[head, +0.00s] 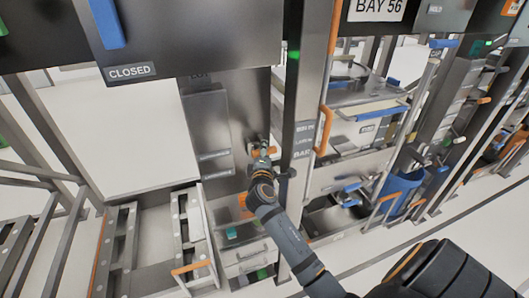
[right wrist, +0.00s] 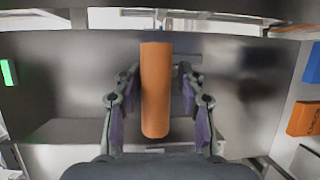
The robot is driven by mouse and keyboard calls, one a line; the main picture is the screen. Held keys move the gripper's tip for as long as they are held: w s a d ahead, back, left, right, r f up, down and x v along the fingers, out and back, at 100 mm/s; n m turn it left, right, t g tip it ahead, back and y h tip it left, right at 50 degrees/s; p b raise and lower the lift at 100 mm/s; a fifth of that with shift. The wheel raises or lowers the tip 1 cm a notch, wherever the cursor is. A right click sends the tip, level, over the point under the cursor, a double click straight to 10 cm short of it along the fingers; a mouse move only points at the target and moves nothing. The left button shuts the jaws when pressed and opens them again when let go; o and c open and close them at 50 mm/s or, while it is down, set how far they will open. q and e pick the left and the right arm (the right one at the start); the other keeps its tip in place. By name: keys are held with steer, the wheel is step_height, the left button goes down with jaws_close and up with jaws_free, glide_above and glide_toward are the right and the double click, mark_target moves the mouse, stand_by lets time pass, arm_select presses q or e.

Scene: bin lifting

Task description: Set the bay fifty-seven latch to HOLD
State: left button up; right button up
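An orange cylindrical handle (head: 271,150) sticks out from a grey metal panel left of a dark upright post. In the right wrist view the handle (right wrist: 155,90) stands upright in the picture, between the two fingers of my right gripper (right wrist: 160,85). The fingers are apart, with a narrow gap visible on each side of the handle. In the head view my right gripper (head: 260,157) is at this handle, partly covering it. Small labels (head: 303,140) on the post beside it are too blurred to read fully. No bay 57 sign is readable. My left gripper is out of view.
A BAY 56 sign (head: 378,8) and a HOLD label (head: 434,9) are at top right. An orange vertical handle (head: 324,130) is right of the post. Open drawer rails (head: 190,240) lie below left.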

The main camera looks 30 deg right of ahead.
steer(key=shift+o, duration=1.1)
steer(key=shift+w+r, duration=0.15)
steer(key=shift+r, duration=0.3)
steer(key=shift+w+f, duration=0.1)
steer(key=shift+f, duration=0.1)
steer(key=shift+f, duration=0.15)
steer(key=shift+s+a, duration=0.1)
steer(key=shift+s, duration=0.1)
steer(key=v, duration=0.7)
steer(key=shift+s, duration=0.1)
